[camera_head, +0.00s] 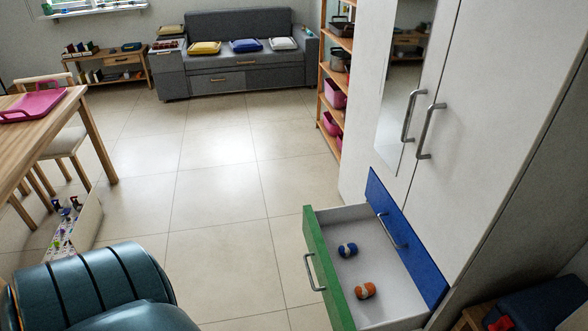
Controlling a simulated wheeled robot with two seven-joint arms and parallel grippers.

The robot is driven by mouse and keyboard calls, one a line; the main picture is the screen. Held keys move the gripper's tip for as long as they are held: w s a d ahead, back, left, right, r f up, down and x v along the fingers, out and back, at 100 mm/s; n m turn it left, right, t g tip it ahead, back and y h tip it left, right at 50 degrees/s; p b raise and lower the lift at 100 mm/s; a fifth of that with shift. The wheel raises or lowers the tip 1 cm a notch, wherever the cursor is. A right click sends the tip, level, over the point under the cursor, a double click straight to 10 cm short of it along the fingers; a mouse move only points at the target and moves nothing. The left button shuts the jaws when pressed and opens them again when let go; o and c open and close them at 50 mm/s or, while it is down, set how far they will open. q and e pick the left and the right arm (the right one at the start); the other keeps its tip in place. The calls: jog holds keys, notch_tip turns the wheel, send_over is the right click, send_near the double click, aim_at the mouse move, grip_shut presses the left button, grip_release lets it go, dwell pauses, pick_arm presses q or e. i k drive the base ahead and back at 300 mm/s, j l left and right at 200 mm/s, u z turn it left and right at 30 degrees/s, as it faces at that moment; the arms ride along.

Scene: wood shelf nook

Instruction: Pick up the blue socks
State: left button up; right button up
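The blue socks (348,250), a small rolled bundle, lie in the open drawer, in its far part in the head view. The drawer has a green front (327,268) with a metal handle and a pale bare bottom (386,272). An orange sock bundle (365,291) lies in the same drawer, nearer and slightly right, apart from the blue one. Both bundles are in plain sight. Neither of my grippers is in view.
The drawer juts left from a white wardrobe (475,110); a blue drawer front (400,235) stands behind it. A dark teal padded thing (90,290) is at bottom left. A wooden table (50,115) and white box (85,225) are left. Tiled floor (220,200) between is clear.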

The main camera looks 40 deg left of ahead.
aim_at(345, 250)
jog(key=u, duration=1.15)
